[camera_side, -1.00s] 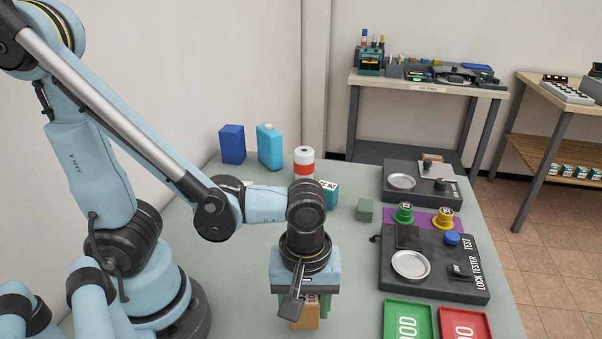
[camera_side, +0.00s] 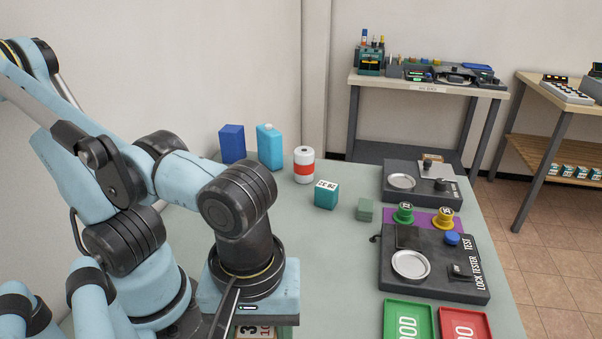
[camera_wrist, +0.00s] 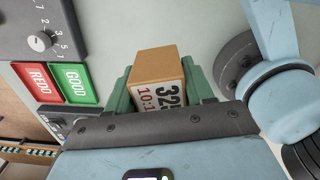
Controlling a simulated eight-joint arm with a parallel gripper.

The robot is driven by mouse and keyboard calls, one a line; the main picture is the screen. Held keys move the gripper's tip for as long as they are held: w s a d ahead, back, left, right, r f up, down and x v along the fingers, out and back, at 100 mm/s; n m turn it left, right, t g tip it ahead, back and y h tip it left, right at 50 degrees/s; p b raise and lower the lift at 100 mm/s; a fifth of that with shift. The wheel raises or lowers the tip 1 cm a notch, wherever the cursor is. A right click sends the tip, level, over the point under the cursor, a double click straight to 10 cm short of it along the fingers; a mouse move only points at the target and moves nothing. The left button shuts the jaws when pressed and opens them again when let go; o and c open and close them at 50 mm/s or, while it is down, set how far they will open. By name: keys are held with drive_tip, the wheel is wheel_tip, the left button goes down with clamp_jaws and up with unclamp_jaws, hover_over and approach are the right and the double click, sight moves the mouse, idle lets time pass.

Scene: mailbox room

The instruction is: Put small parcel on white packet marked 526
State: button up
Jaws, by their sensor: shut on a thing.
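My gripper (camera_wrist: 158,84) is shut on a small tan parcel (camera_wrist: 158,60). Its green fingers press on two opposite sides of the parcel. The parcel's white label shows "325" and a red "10:1", partly cut off by the gripper body. In the side view my gripper (camera_side: 264,322) is at the bottom edge, with only a bit of the parcel's label (camera_side: 248,332) showing under it. Whether the parcel is clear of the table cannot be told. No white packet marked 526 can be made out in either view.
A teal box with a number label (camera_side: 326,196), a green-grey block (camera_side: 365,210), a striped can (camera_side: 303,165) and blue containers (camera_side: 270,147) stand toward the back. The lock tester (camera_side: 435,262) and green tray (camera_side: 408,320) are right. The table's middle is clear.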

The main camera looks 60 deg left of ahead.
drive_tip(key=w+a+r+n, duration=0.2)
drive_tip(key=w+a+n, duration=0.4)
drive_tip(key=w+a, duration=0.3)
drive_tip(key=w+a+r+n, duration=0.2)
drive_tip(key=w+a+n, duration=0.3)
drive_tip(key=w+a, duration=0.45)
drive_tip(key=s+a+f+n, duration=0.1)
drive_tip(key=s+a+f, duration=0.1)
drive_tip(key=a, duration=0.6)
drive_tip(key=s+a+f+n, duration=0.1)
drive_tip(key=s+a+f, duration=0.1)
drive_tip(key=a, duration=0.5)
drive_tip(key=s+a+f+n, duration=0.1)
drive_tip(key=a+f+n, duration=0.1)
drive_tip(key=a, duration=0.6)
drive_tip(key=shift+s+a+f, duration=0.3)
drive_tip(key=shift+s, duration=0.1)
drive_tip(key=shift+a+f, duration=0.1)
drive_tip(key=shift+f, duration=1.95)
